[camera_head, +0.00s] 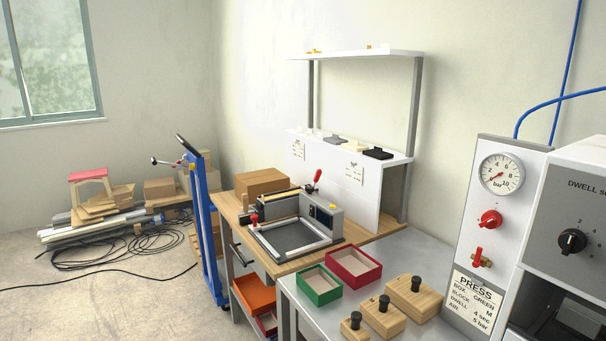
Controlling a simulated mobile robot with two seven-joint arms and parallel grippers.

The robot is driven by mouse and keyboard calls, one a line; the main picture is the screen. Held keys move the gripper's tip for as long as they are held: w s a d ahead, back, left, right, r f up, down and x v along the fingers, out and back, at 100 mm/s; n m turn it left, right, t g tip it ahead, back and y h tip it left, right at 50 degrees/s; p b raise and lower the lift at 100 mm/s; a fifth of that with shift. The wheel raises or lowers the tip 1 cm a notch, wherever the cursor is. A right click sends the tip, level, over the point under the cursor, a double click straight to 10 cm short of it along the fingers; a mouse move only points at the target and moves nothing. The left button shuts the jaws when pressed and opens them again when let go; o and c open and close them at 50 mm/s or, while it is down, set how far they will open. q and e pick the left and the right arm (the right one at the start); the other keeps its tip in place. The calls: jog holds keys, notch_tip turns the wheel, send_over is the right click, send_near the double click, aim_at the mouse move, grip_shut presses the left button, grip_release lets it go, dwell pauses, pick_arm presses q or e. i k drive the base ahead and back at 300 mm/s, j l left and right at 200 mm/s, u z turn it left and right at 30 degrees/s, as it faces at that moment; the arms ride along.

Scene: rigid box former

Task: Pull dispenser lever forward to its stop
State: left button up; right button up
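A grey bench machine (322,217) stands on the wooden worktable, with a framed dark bed (290,238) in front of it. A lever with a red grip (317,175) rises from its back, tilted up and to the right. A red knob (254,218) sits at the bed's left side. A blue upright stand (204,225) at the left carries a thin lever with a dark ball end (154,161) pointing left. I cannot tell for sure which of these is the dispenser lever. Neither of my grippers is in view.
A green box (318,299) and a red box (354,282) stand open on the grey table beside several wooden blocks with black knobs (416,284). A press panel (487,215) with a gauge stands at right. Cables (135,247) and boards lie on the floor at left.

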aim_at(318, 172)
jog(key=i+j+u, duration=0.15)
jog(key=i+j, duration=0.55)
jog(key=j, duration=0.1)
